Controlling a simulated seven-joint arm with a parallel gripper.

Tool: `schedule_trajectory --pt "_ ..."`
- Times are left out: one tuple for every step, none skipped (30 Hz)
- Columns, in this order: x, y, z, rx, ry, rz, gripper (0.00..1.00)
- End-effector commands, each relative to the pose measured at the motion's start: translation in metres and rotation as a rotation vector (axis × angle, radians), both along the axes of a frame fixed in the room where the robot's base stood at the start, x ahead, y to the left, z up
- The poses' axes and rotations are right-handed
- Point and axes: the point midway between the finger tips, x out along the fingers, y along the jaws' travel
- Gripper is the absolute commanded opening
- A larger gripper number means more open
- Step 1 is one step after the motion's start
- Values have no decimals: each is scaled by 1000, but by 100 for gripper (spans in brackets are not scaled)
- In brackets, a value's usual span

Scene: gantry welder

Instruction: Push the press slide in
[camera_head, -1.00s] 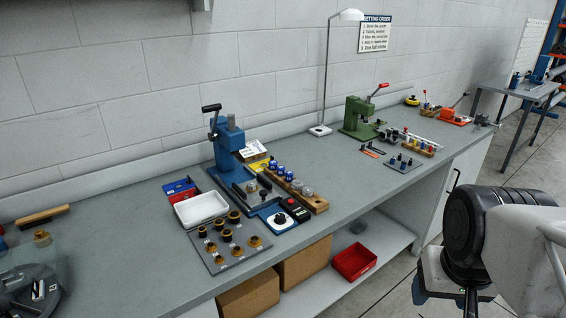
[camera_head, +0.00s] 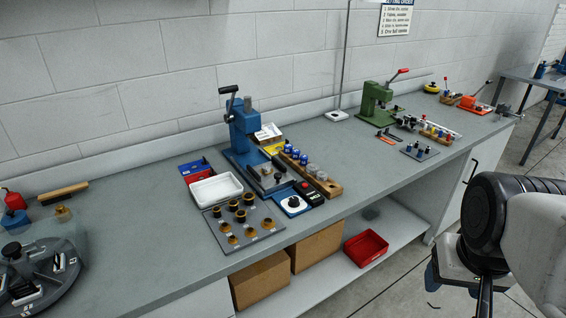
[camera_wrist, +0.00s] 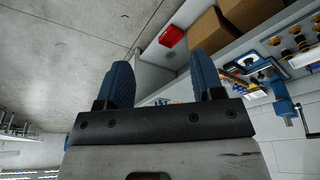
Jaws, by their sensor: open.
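A blue bench press (camera_head: 241,130) with a black-knobbed lever stands mid-bench in the head view. At its base is a dark, low slide section (camera_head: 262,184) with a small metal piece on it; how far the slide sticks out is too small to tell. The blue press also shows at the right edge of the wrist view (camera_wrist: 281,104), tilted. My gripper (camera_wrist: 163,72) is open and empty, its two blue fingers wide apart. It is out over the floor in front of the bench, well away from the press. In the head view my arm fills the lower right.
A white tray (camera_head: 216,189), a plate of brass-coloured parts (camera_head: 244,237) and a wooden block of vials (camera_head: 318,178) crowd the press. A green press (camera_head: 374,104) stands farther right. A red bin (camera_head: 366,248) and cardboard boxes sit on the lower shelf. Bare bench lies left of the plate.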

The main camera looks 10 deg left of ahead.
Motion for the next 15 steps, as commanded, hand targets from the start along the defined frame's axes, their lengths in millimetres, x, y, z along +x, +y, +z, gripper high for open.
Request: schedule_trajectory --pt "0 0 0 0 0 0 61" --pt "0 0 0 0 0 0 61" --pt "0 0 0 0 0 0 61" --pt "0 0 0 0 0 0 61" --pt "0 0 0 0 0 0 61" --pt "0 0 0 0 0 0 58" --pt "0 0 0 0 0 0 57" --pt "0 0 0 0 0 0 57" --pt "1 0 0 0 0 1 57" --pt "2 0 1 0 1 2 57" --pt "3 1 1 -1 1 3 57" --pt "5 1 2 0 2 5 57" --pt "6 2 3 0 3 6 57" --pt "9 2 4 0 3 9 57" --pt "12 3 5 0 5 12 57"
